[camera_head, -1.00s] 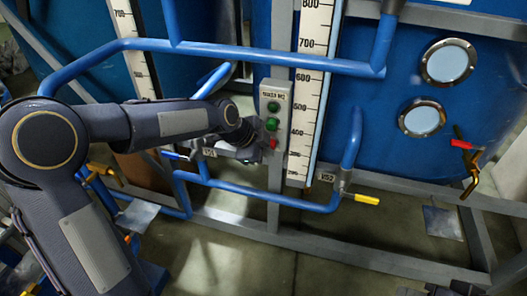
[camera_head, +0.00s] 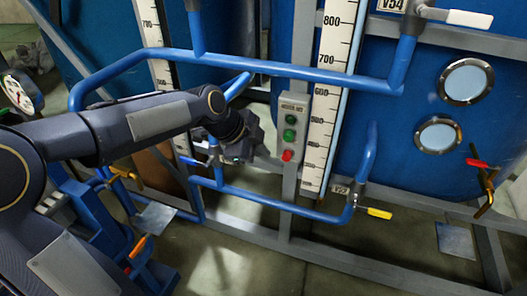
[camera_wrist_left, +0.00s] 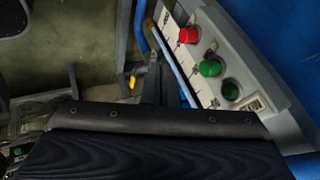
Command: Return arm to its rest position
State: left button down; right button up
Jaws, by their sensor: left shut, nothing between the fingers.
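My left arm comes in from the left in the head view. Its gripper (camera_head: 243,148) is shut and empty, left of the grey button box (camera_head: 291,126) and apart from it. The fingertips are small and dark there, partly hidden by the wrist. The box is upright and carries green buttons above a red button (camera_head: 287,155). In the left wrist view the red button (camera_wrist_left: 188,35) and green button (camera_wrist_left: 210,68) show beside a dark covered part of my arm that fills the lower picture. My right gripper is not in view.
Blue pipes (camera_head: 270,67) cross in front of the blue tanks and pass close to my arm. A yellow valve handle (camera_head: 379,213) sticks out at lower right of the box. A white handle (camera_head: 469,18) is at top right. Open floor (camera_head: 235,258) lies below the grey frame.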

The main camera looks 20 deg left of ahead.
pick_arm(q)
jog(key=s+a+f+n+y, duration=0.1)
jog(key=s+a+f+n, duration=0.15)
jog(key=s+n, duration=0.9)
jog(key=s+a+f+n, duration=0.1)
jog(key=s+f+n, duration=0.2)
jog(key=s+n, duration=0.8)
notch_tip(320, 180, up, 21)
jog(key=s+m+p, duration=0.2)
jog(key=m+p, duration=0.1)
jog(key=p, duration=1.7)
jog(key=shift+s+d+f+m, duration=0.15)
jog(key=shift+s+d+m, duration=0.05)
jog(key=shift+s+m, duration=0.15)
